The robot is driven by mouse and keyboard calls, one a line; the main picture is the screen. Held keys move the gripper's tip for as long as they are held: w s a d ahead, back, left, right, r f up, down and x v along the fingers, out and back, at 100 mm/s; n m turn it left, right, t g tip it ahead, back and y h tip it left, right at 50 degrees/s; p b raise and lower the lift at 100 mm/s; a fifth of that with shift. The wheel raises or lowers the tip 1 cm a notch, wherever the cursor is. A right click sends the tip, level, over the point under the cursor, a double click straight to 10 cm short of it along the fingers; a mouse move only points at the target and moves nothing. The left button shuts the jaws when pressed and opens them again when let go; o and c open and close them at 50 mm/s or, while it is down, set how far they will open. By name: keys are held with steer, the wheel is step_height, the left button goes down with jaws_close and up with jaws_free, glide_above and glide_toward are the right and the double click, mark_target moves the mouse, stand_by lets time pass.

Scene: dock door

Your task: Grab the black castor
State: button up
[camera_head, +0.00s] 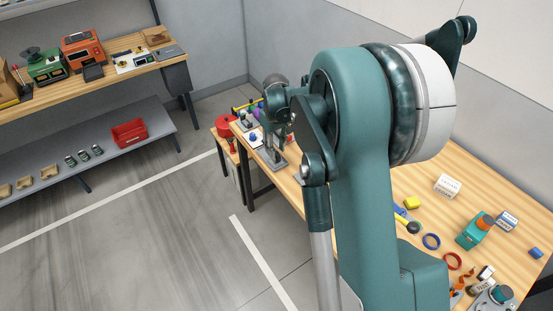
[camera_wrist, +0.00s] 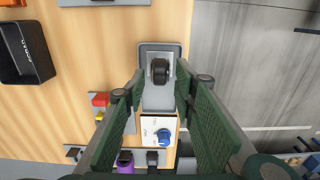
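The black castor (camera_wrist: 160,70) shows in the wrist view as a dark wheel in a light grey mount on a grey plate (camera_wrist: 158,101). The plate lies on the wooden bench near its edge. My gripper (camera_wrist: 159,73) is open, its two green-padded fingers on either side of the castor in the picture. In the head view my arm hides most of that spot, and the castor cannot be made out.
Beside the plate lies a white panel with a blue knob (camera_wrist: 163,135). Red and yellow blocks (camera_wrist: 100,100) and a purple item (camera_wrist: 124,159) are nearby. A black bin (camera_wrist: 27,52) stands at left. Floor shows right of the bench edge. Several loose items lie on the bench (camera_head: 425,190).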

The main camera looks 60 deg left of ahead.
steer(key=shift+d+f, duration=0.1)
steer(key=shift+f, duration=2.5)
steer(key=c, duration=0.8)
steer(key=shift+r, duration=0.1)
steer(key=shift+r, duration=4.95)
